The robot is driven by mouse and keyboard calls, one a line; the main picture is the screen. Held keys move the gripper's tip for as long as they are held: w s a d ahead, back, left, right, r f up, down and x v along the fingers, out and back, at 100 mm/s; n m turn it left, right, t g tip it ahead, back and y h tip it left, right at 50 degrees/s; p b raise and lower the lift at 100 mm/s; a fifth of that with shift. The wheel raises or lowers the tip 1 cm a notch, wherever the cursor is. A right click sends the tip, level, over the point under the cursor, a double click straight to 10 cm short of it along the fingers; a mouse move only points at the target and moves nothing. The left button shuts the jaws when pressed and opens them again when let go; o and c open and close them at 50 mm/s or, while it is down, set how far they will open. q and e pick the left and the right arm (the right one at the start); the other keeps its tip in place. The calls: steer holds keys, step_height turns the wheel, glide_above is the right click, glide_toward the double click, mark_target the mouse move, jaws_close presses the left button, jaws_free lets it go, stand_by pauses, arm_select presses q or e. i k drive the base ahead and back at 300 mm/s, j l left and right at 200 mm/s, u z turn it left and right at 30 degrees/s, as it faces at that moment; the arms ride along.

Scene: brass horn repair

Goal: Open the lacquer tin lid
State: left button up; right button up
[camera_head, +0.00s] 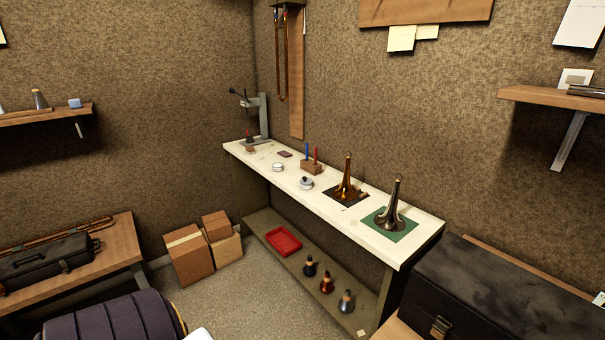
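Two small round whitish containers stand on the white workbench (417,254). One container (278,168) is nearer the far end. The other container (306,184) is a little closer and has a dark knob or spot on top. I cannot tell which of them is the lacquer tin, or whether a lid is on either, because both are too small in view. Neither of my grippers is in view.
A wooden block (312,167) with red and blue sticks, a brass bell (346,187) and a dark bell (391,213) stand on the bench. A red tray (284,241) lies on the lower shelf. Boxes (189,254) and a black case (500,295) flank the open carpet.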

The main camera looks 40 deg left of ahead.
mark_target(305, 180)
steer(key=i+j, duration=0.15)
steer(key=j, duration=0.35)
steer(key=i+j, duration=0.15)
steer(key=j, duration=0.35)
steer(key=i+j+z, duration=0.1)
steer(key=j, duration=0.4)
steer(key=i+j, duration=0.15)
steer(key=j, duration=0.35)
steer(key=i+j, duration=0.1)
steer(key=j, duration=0.4)
steer(key=i+j+z, duration=0.1)
steer(key=j, duration=0.4)
steer(key=i+j, duration=0.15)
steer(key=j, duration=0.35)
steer(key=i+j, duration=0.1)
steer(key=j, duration=0.4)
steer(key=z, duration=0.05)
